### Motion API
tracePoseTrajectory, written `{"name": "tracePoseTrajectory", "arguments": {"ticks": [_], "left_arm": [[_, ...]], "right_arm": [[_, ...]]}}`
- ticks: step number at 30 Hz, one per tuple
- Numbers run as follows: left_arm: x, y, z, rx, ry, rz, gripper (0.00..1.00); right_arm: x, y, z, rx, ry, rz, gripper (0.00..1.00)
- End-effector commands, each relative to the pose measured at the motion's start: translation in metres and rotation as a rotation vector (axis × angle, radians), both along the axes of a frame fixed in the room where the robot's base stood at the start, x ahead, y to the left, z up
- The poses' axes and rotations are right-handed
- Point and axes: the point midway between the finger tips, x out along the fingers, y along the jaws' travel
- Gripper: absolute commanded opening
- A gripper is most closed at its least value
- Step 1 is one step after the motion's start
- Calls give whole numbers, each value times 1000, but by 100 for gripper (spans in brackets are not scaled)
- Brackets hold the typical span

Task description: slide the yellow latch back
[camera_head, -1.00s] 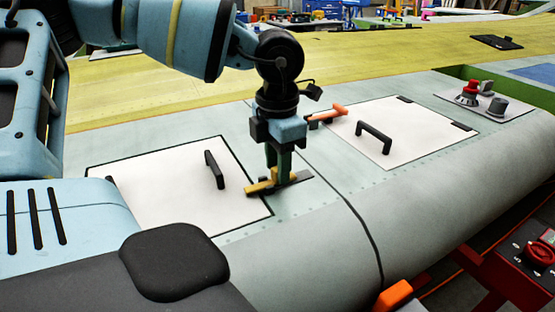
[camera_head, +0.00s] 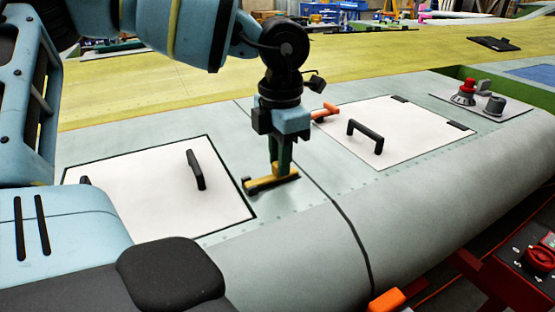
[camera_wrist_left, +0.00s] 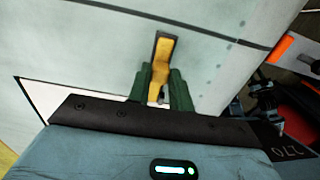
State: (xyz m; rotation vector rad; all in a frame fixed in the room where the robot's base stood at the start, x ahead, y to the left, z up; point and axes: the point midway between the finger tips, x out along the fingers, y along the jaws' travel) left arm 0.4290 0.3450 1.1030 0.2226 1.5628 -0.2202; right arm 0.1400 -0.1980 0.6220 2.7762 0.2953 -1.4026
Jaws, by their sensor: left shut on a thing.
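The yellow latch (camera_head: 289,178) sits on a dark base on the grey wing skin, just right of the left white panel (camera_head: 140,190). The dark base shows at the latch's left end, and the yellow part lies clear of the panel's edge. My left gripper (camera_head: 280,172) points down with its green fingers shut on the latch. The left wrist view shows the yellow latch (camera_wrist_left: 161,62) between the two green fingers (camera_wrist_left: 160,88); its lower part is partly hidden by them. My right gripper is in neither view.
The left panel has a black handle (camera_head: 195,169). A red knob (camera_head: 466,90) stands farther right.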

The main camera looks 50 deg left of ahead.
Motion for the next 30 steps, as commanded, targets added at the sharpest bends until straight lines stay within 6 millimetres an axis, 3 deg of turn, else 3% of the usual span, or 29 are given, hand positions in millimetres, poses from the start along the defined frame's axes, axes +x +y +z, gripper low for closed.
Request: {"name": "tracePoseTrajectory", "arguments": {"ticks": [3,4,9,20,30], "left_arm": [[2,-1,3,-5,-13,1,0],[3,-1,3,-5,-13,1,22],[2,-1,2,-3,-11,1,43],[1,0,8,-2,-9,1,43],[1,-1,58,-2,-10,0,43]], "right_arm": [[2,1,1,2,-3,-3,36],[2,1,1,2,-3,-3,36],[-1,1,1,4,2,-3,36],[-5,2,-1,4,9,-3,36],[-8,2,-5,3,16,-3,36]]}}
